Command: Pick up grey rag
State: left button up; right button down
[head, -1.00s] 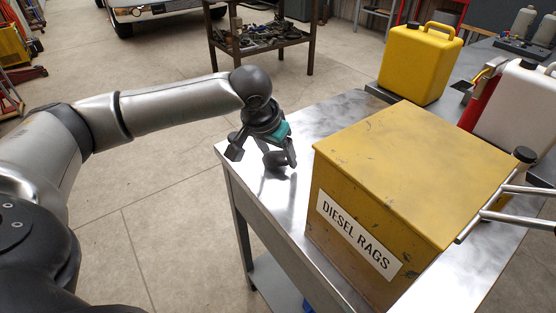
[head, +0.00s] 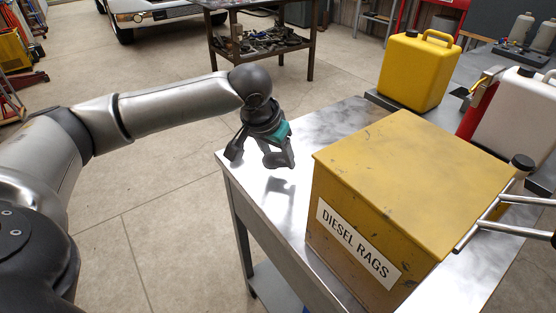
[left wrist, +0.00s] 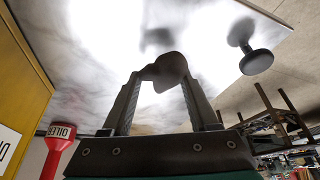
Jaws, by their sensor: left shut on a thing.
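My left gripper (head: 277,158) is above the bare left part of the metal table, left of the yellow bin. In the left wrist view its two fingers (left wrist: 165,80) close on the grey rag (left wrist: 170,66), a small dark grey-brown lump at the fingertips. The rag is clear of the tabletop, and a separate shadow lies below it. In the head view the rag is hard to tell from the dark fingers. My right gripper is not in view.
The yellow bin labelled DIESEL RAGS (head: 400,170) stands on the metal table (head: 335,125), close right of my left gripper. A yellow jerrycan (head: 415,72) and a white container (head: 515,115) stand beyond. Floor left of the table is open.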

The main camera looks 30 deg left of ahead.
aim_at(279, 154)
pick_arm(q)
notch_tip(279, 154, up, 18)
jog(key=p, duration=0.5)
jog(key=shift+r, duration=0.1)
